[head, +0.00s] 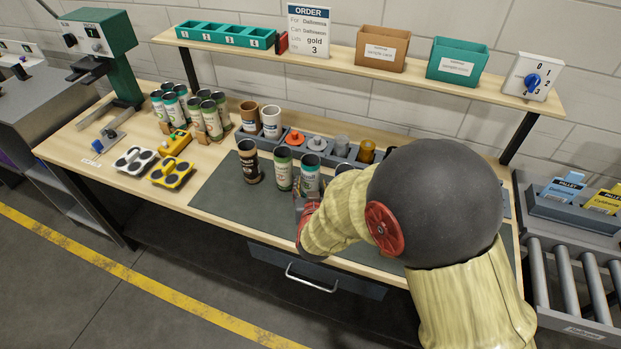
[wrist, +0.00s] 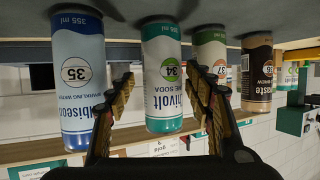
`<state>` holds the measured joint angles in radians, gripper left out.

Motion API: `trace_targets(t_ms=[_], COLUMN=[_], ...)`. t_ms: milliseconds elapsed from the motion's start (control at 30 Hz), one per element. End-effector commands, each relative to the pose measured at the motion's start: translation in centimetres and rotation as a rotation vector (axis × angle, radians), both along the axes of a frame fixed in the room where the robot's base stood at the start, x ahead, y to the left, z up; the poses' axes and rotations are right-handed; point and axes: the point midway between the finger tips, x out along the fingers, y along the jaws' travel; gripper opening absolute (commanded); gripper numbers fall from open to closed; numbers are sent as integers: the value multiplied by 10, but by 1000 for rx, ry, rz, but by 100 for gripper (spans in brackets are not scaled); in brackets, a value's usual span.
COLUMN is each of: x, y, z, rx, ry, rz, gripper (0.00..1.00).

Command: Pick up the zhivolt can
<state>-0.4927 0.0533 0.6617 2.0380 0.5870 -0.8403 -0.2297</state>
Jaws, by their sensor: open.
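The zhivolt can (wrist: 162,90), white and teal with a green 34 badge, stands mid-picture in the wrist view, which is upside down. Its label is partly readable. In the head view the zhivolt can (head: 310,176) stands on the dark mat, its lower part hidden by my gripper (head: 304,204). My gripper (wrist: 160,84) is open, its two fingers one on each side of the can in the picture, with gaps showing. I cannot tell how far the tips reach around it.
A blue can (wrist: 78,85) stands close on one side, a green can (head: 283,168) and a brown can (head: 249,161) on the other. A grey holder row (head: 343,150) lies behind. The mat's left front (head: 225,195) is clear. A shelf (head: 340,68) runs above the bench.

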Motion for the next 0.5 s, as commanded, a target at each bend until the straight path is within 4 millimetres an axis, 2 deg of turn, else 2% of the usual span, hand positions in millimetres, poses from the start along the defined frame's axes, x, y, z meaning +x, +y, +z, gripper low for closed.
trace_targets(t_ms=[333,500], x=[39,46], y=[4,5], z=[-19,-20], rx=[0,0], ry=[1,0], rz=[0,1], gripper=[52,52])
